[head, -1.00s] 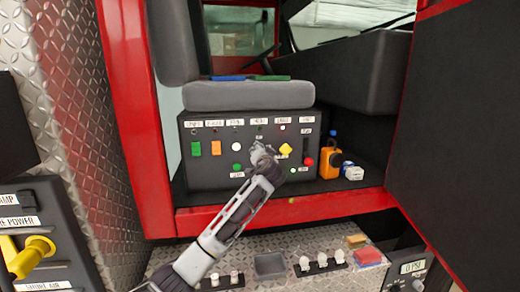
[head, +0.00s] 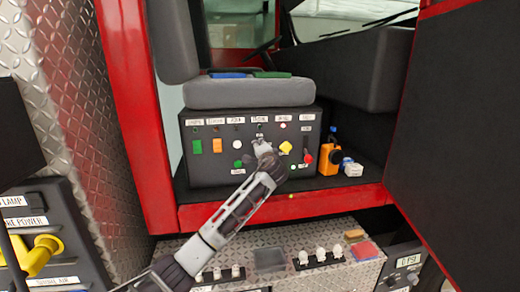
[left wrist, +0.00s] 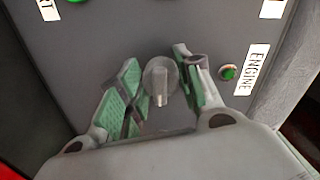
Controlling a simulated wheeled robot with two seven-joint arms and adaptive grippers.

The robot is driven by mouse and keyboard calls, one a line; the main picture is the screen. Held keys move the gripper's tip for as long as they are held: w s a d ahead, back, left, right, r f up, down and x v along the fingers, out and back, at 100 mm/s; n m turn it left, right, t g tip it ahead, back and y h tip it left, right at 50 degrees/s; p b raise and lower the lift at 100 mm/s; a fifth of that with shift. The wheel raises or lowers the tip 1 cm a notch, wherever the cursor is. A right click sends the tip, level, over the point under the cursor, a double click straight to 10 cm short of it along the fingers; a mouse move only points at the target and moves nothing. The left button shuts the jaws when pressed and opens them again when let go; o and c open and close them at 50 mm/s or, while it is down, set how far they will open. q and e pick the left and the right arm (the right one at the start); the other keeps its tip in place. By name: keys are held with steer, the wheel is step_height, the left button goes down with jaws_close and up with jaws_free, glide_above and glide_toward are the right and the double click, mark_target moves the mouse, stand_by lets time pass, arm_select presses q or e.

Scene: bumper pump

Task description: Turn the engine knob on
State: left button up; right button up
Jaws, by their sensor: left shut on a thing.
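The black control box (head: 200,172) stands under the grey seat in the red-framed cab. A grey round knob (left wrist: 160,82) with a raised grip bar sits on its face in the left wrist view. A white ENGINE label (left wrist: 252,70) and a small green lamp (left wrist: 228,72) are to its right there. My right gripper is in neither view.
A yellow knob (head: 285,148) and a red knob (head: 308,158) are close to the right of my gripper. Green (head: 197,147) and orange (head: 217,146) switches are to the left. An orange device (head: 329,160) stands right of the box. A diamond-plate step (head: 340,233) lies below.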

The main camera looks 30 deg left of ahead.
arm_select(q)
steer(key=shift+f, duration=0.1)
stand_by(0.3)
steer(key=o, duration=1)
steer(key=shift+o, duration=0.2)
steer(key=v, duration=1.2)
